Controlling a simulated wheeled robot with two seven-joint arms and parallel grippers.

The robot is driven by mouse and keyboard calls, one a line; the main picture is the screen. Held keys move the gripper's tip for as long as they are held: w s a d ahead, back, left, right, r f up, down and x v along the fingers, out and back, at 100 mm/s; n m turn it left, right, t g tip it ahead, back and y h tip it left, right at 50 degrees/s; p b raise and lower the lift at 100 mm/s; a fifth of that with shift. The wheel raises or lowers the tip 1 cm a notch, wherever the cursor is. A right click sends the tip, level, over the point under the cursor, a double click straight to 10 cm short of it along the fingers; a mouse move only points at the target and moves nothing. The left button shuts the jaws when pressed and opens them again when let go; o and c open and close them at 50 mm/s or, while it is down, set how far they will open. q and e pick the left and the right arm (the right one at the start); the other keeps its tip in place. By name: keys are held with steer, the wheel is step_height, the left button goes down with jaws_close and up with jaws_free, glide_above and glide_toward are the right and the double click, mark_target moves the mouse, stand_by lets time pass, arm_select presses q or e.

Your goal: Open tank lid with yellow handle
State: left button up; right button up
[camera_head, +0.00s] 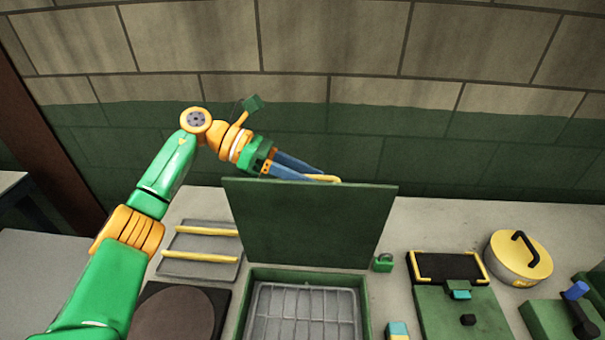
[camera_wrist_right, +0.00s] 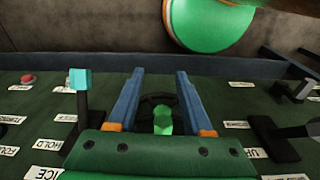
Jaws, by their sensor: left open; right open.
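The green tank lid (camera_head: 310,222) stands raised, nearly upright, at the back of the tank (camera_head: 362,305). A metal grid (camera_head: 303,312) shows inside the opened tank. The yellow handle (camera_head: 323,178) shows just above the lid's top edge, mostly hidden behind it. My left gripper (camera_head: 315,176) is open, its blue fingers beside the handle behind the lid's top edge. I cannot tell whether they touch it. My right gripper (camera_wrist_right: 160,75) is open, seen only in the right wrist view, over a dark green labelled panel. A bright green knob shows between its fingers.
A grey plate with yellow bars (camera_head: 202,247) and a dark round plate (camera_head: 177,318) lie left of the tank. A green padlock (camera_head: 383,263), a black-and-yellow frame (camera_head: 448,267) and a round yellow pot (camera_head: 518,259) are to its right. The brick wall (camera_head: 440,140) is behind.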

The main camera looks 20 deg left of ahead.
arm_select(q)
steer(key=b+v, duration=0.1)
steer(key=v, duration=0.5)
steer(key=shift+a, duration=0.25)
